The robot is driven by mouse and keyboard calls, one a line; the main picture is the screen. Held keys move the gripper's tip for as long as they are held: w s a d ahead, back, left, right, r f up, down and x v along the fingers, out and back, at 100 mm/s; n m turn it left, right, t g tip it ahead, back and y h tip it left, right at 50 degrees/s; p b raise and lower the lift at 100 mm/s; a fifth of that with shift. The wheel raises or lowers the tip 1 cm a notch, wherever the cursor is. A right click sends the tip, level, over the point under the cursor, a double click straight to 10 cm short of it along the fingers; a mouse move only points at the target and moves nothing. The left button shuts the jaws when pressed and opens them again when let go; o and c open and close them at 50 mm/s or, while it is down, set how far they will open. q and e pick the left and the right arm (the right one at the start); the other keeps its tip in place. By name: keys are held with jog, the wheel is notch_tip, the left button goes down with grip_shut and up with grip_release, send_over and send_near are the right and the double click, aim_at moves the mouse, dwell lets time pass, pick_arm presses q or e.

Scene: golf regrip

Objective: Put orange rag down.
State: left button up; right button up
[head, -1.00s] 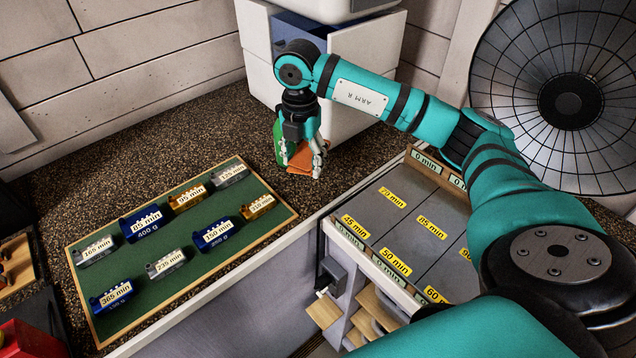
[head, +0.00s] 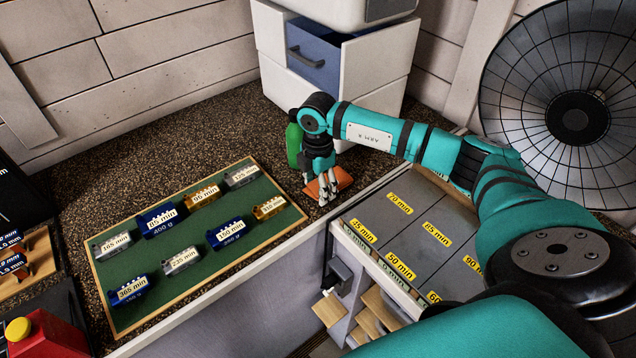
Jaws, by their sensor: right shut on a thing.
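The orange rag (head: 343,179) is at my right gripper (head: 326,196), low over the dark speckled counter near its front edge. The rag looks flat and spreads out behind and to the right of the fingers. My right gripper points down and is shut on the rag; the fingers cover part of it. I cannot tell whether the rag touches the counter. My left gripper is not in view.
A green bottle (head: 293,145) stands just left of my right gripper. A green board (head: 197,213) with several labelled clamps lies left. A white drawer unit (head: 380,70) stands behind. Labelled grey panels (head: 405,235) lie right. Bare counter (head: 215,140) shows behind the board.

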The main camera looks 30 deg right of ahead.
aim_at(318, 186)
jog(key=shift+f, duration=0.25)
jog(key=shift+f, duration=0.2)
jog(key=o, duration=0.7)
jog(key=shift+r, duration=0.1)
jog(key=shift+r, duration=0.15)
jog(key=shift+r+b, duration=1.75)
jog(key=shift+r, duration=4.3)
